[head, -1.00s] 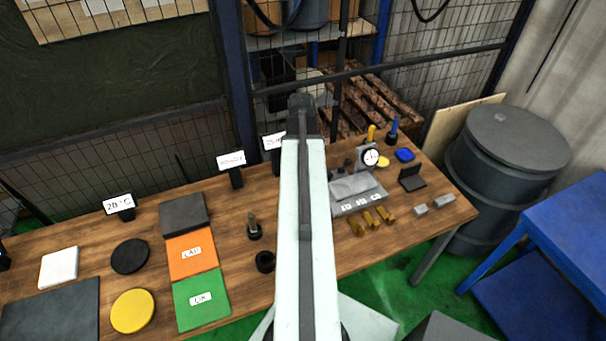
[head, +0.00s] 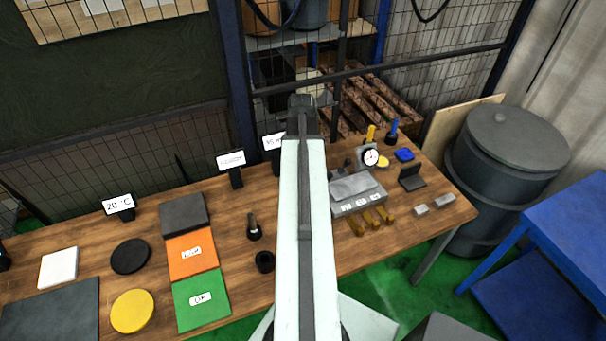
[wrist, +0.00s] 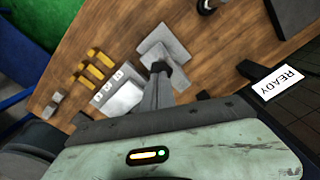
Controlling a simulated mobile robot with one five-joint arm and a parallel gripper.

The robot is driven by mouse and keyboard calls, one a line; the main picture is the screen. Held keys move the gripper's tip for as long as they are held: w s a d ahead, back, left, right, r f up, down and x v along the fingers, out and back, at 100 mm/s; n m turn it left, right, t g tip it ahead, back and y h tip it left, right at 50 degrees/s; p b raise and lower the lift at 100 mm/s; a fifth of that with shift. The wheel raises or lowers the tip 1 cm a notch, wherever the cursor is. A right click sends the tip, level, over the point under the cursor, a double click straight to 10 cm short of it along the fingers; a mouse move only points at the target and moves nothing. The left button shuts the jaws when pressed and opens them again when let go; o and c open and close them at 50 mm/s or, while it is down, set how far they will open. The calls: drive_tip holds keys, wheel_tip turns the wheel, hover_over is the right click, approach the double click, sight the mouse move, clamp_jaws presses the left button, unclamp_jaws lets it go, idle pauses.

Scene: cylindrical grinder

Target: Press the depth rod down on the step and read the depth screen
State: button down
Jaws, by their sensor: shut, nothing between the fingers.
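A pale grey stepped block (wrist: 162,50) lies on the wooden bench in the wrist view. My gripper (wrist: 160,68) is shut and empty, with its dark fingertips over the block's near part. I cannot tell whether they touch it. The depth rod cannot be told apart from the fingertips there. A small screen (wrist: 278,82) on a dark post reads READY in the wrist view. In the head view, my arm hides the gripper and the block. Two small screens, one left (head: 231,160) and one partly behind my arm (head: 273,140), have text too small to read surely.
A grey fixture (head: 357,204) with brass pieces (head: 372,220) in front stands right of my arm, near a dial gauge (head: 370,157). Orange (head: 190,262) and green (head: 201,300) mats lie left. Black pegs (head: 254,229) stand near my arm. A dark drum (head: 505,150) is at right.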

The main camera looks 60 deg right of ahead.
drive_tip(key=shift+f+b, duration=3.1)
drive_tip(key=shift+r, duration=0.1)
idle(0.4)
wheel_tip(320, 180, up, 9)
drive_tip(key=p, duration=0.9)
